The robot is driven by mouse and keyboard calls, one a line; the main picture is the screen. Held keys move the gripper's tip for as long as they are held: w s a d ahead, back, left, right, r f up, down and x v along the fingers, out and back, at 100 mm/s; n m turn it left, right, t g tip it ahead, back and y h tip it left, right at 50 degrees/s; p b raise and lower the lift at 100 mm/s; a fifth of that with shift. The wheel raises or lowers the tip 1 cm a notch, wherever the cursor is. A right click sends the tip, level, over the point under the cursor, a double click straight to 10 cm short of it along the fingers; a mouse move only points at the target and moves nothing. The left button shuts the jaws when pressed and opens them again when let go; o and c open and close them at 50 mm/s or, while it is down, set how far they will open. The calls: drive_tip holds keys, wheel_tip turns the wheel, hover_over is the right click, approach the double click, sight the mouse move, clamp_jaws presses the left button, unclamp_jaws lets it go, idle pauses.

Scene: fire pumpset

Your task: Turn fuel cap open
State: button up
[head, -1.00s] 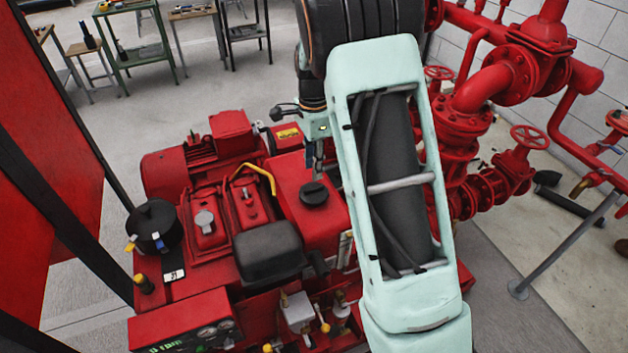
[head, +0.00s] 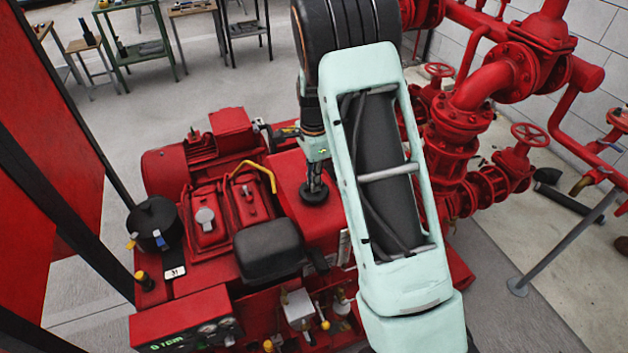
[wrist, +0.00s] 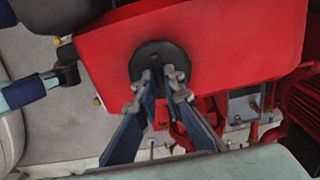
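The fuel cap (head: 314,195) is a round black cap on top of the red tank (head: 290,172). In the wrist view the two fingertips of my gripper (wrist: 160,79) are close together with a narrow gap, over the cap's middle and near edge. I cannot tell whether they press on the cap's raised part.
A black box-shaped part (head: 268,250) stands left of the tank's front. A yellow curved handle (head: 257,172) is left of the cap. Red pipes and valves (head: 470,130) stand to the right. A control panel (head: 185,325) is at the front left.

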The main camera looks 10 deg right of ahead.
drive_tip(key=shift+n, duration=0.4)
clamp_jaws()
drive_tip(key=n+b, duration=0.1)
drive_tip(key=n, duration=0.2)
drive_tip(key=shift+n+b, duration=0.3)
drive_tip(key=n+b, duration=0.1)
drive_tip(key=n, duration=0.3)
drive_tip(key=shift+n, duration=0.3)
drive_tip(key=n+b, duration=0.1)
drive_tip(key=n, duration=0.3)
drive_tip(key=shift+n, duration=2.5)
drive_tip(key=o, duration=0.7)
unclamp_jaws()
